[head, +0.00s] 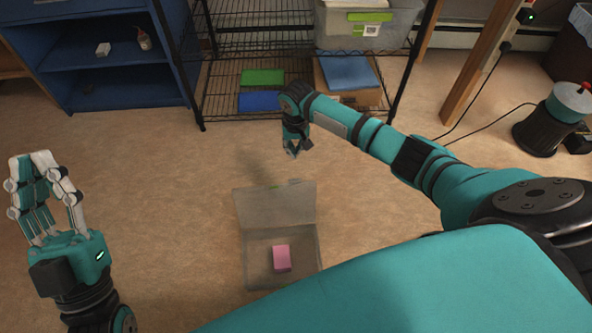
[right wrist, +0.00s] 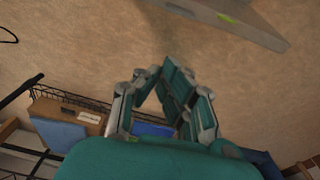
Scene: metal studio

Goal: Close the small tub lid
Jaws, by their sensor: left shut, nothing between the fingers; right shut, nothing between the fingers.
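A translucent grey tub (head: 258,277) stands on the floor with its lid (head: 278,208) raised at its far side. A pink block (head: 281,258) lies inside. A grey edge of the lid with a green mark (right wrist: 236,24) shows at the upper right of the right wrist view. My right gripper (head: 292,154) is shut and empty, pointing down beyond the raised lid, apart from it in the picture. Its fingertips meet in the right wrist view (right wrist: 160,68). My left gripper (head: 33,158) is shut and empty, pointing up at the far left, well away from the tub.
A wire shelf (head: 222,100) with a green box (head: 263,77), a clear bin (head: 366,28) and a cardboard box stands behind my right gripper. A blue cabinet (head: 125,85) is at the upper left. The floor left of the tub is clear.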

